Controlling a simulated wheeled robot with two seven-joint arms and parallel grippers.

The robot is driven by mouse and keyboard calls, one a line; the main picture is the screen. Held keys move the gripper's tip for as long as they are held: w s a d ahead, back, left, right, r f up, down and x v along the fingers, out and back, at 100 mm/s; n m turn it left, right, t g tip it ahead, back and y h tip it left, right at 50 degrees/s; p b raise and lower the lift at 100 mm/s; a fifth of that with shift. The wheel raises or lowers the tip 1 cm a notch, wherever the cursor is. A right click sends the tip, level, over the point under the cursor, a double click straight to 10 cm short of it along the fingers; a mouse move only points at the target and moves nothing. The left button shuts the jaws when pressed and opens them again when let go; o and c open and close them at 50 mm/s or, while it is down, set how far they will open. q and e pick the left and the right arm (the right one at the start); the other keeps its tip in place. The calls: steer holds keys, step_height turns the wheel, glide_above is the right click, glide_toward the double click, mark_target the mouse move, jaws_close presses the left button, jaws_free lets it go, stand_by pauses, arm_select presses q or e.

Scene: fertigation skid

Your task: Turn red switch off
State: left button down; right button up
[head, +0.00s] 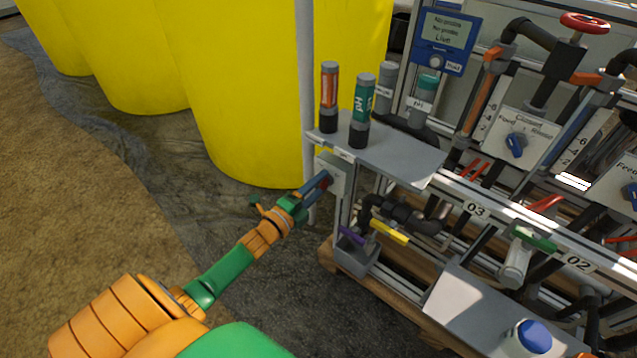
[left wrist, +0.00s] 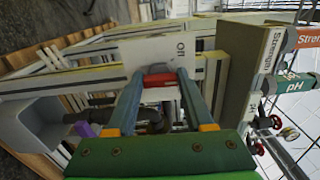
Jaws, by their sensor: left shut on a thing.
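The red switch (left wrist: 159,79) shows between the fingertips in the left wrist view. It sits on a pale plate (left wrist: 182,48) that carries the word "Off". In the head view the grey switch box (head: 335,172) is at the left end of the skid, below the shelf edge, and the switch itself is mostly hidden by the fingers. My left gripper (head: 322,182) reaches the box from the lower left. Its blue fingers are shut on the red switch, one on each side. My right gripper is not in view.
A grey shelf (head: 398,160) above the box holds a Strength probe (head: 329,90) and a pH probe (head: 362,105). A yellow-handled valve (head: 389,232) and a purple-handled valve (head: 351,236) are below right. Yellow tanks (head: 245,90) stand behind. The floor at left is clear.

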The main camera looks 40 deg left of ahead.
arm_select(q)
steer(key=shift+n, duration=0.9)
steer(key=n+p, duration=0.1)
steer(key=n, duration=0.4)
steer(key=shift+f+n, duration=0.1)
steer(key=shift+n, duration=0.9)
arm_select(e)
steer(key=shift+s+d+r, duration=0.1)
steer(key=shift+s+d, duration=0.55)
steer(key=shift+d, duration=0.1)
arm_select(q)
steer(key=shift+n, duration=0.3)
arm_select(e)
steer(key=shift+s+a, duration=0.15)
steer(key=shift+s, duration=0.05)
arm_select(q)
steer(key=shift+c, duration=1.4)
jaws_free()
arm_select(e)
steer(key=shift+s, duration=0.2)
